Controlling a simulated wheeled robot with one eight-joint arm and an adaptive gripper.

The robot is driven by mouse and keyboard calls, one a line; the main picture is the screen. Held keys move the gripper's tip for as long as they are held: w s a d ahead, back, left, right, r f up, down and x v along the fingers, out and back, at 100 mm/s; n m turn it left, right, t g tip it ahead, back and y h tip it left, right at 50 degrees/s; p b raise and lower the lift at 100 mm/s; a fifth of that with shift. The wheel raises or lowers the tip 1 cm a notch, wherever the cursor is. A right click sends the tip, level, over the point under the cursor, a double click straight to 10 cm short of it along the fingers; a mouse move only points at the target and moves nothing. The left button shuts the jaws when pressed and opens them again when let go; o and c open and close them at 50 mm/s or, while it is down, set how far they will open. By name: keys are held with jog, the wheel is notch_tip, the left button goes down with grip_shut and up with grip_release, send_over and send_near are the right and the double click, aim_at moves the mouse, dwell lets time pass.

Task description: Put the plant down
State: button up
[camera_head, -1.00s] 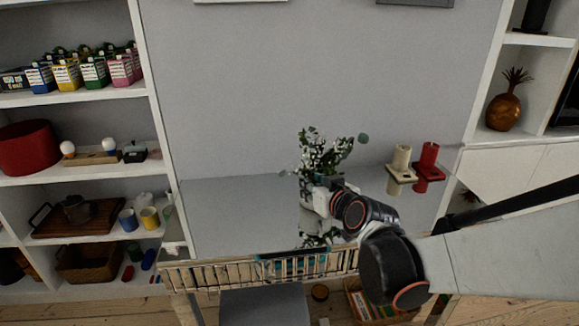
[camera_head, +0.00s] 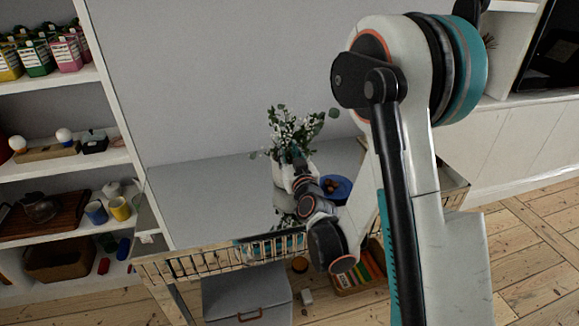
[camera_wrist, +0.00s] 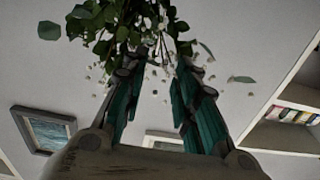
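The plant (camera_head: 290,130), with green leaves and small white flowers, shows in the head view above the table. Something pale at its base may be its pot, partly hidden by my wrist. My gripper (camera_head: 296,160) is right at the plant's lower part there. In the wrist view the two teal fingers (camera_wrist: 160,70) stand apart, with grey wall visible between them. Foliage (camera_wrist: 125,22) fills the top middle around and beyond the fingertips. No pot is visible between the fingers. I cannot tell whether the plant's base touches the table.
The grey table (camera_head: 205,195) has bare surface left of the plant. A blue bowl (camera_head: 345,188) with brown contents sits right of it. A slatted wooden edge (camera_head: 190,262) runs along the front, with a grey box (camera_head: 245,295) below. Loaded shelves (camera_head: 65,165) stand left.

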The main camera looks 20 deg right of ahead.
jog(key=w+b, duration=0.1)
jog(key=w, duration=1.1)
jog(key=shift+d+b, duration=0.15)
jog(key=shift+b, duration=0.15)
jog(key=shift+r, duration=0.1)
grip_shut()
